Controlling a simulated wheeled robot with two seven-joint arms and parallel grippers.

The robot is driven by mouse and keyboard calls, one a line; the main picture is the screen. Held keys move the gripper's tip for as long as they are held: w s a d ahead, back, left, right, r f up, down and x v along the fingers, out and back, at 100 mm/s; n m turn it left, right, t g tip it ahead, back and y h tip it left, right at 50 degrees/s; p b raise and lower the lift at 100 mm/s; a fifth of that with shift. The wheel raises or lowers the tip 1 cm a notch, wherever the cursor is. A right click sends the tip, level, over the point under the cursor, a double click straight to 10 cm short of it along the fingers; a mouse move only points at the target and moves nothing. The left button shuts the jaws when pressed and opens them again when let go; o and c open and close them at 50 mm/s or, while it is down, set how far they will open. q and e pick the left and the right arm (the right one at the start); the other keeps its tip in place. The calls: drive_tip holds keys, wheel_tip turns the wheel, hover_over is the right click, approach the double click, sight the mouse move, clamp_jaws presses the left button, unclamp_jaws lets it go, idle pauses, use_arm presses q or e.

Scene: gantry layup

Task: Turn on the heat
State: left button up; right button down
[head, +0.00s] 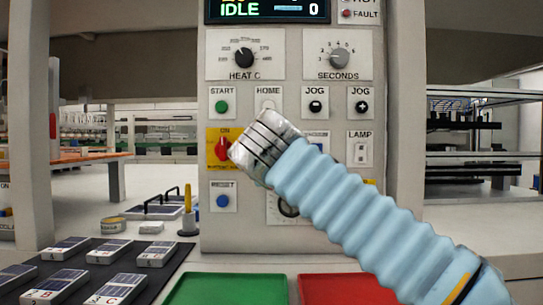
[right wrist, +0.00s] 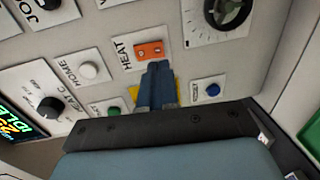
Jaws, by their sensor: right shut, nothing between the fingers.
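The HEAT switch (right wrist: 149,50) is an orange-red rocker on a white plate in the right wrist view. In the head view it is hidden behind my right arm. My right gripper (right wrist: 158,68) is shut and empty, its blue-grey fingertips overlapping the edge of the HEAT plate beside the rocker. I cannot tell whether they touch it. In the head view the fingers are hidden by my wrist in front of the control panel (head: 300,90). My left gripper is not in view.
The panel also has a red knob on yellow (head: 222,149), a blue RESET button (head: 223,201), a green START button (head: 221,106), a HEAT C dial (head: 244,57) and a LAMP switch (head: 361,153). Green (head: 228,290) and red (head: 345,290) trays lie below.

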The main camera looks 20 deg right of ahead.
drive_tip(key=p+x, duration=0.1)
drive_tip(key=x, duration=0.4)
drive_tip(key=shift+w+f+t+b, duration=0.1)
drive_tip(key=shift+w+t+b, duration=0.2)
drive_tip(key=shift+b, duration=0.2)
